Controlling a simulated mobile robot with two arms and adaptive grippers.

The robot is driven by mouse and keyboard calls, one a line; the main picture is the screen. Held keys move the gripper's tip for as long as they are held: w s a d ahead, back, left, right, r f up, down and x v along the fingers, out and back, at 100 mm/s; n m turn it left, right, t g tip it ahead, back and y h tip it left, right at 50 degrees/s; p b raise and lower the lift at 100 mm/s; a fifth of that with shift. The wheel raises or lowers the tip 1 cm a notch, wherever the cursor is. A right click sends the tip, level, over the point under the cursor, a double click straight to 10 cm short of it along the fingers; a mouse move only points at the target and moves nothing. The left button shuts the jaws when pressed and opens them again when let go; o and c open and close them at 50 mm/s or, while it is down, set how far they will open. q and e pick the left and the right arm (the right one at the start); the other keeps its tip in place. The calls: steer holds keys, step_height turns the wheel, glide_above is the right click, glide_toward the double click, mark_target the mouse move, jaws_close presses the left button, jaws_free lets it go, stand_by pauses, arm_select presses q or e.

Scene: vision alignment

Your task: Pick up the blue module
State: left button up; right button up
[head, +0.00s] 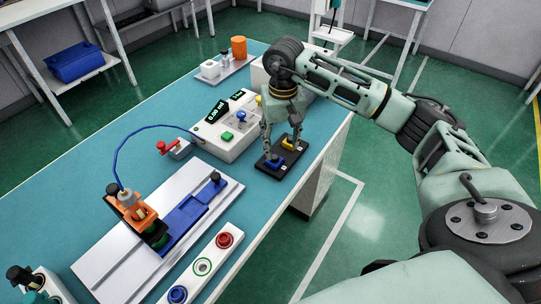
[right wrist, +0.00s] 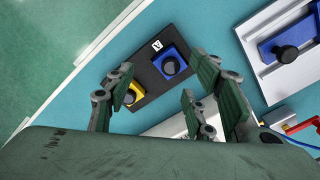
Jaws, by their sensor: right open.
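The blue module (head: 273,162) sits on the near end of a small black tray (head: 279,171) on the table. It is a blue block with a round black top, and it also shows in the right wrist view (right wrist: 172,66). A yellow module (head: 288,144) sits on the same tray. My right gripper (head: 281,150) points down over the tray, open and empty. In the right wrist view its fingers (right wrist: 163,78) stand apart on either side of the tray, with the blue module nearer the right finger. My left gripper is not in view.
A white control box (head: 228,135) with displays stands left of the tray. A white plate (head: 100,265) carries a blue slide (head: 190,212) and an orange fixture (head: 130,207). A button panel (head: 203,266) lies in front. The table's right edge is close to the tray.

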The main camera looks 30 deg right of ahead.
mark_target(278, 156)
steer(key=shift+a+f+p, duration=0.15)
steer(key=shift+f+p, duration=0.25)
steer(key=shift+f, duration=0.5)
steer(key=shift+w+f+p, duration=0.25)
steer(key=shift+f+p, duration=0.05)
steer(key=shift+f, duration=0.5)
steer(key=shift+w+f, duration=0.2)
steer(key=shift+f, duration=1)
steer(key=c, duration=0.9)
steer(key=shift+c, duration=1.4)
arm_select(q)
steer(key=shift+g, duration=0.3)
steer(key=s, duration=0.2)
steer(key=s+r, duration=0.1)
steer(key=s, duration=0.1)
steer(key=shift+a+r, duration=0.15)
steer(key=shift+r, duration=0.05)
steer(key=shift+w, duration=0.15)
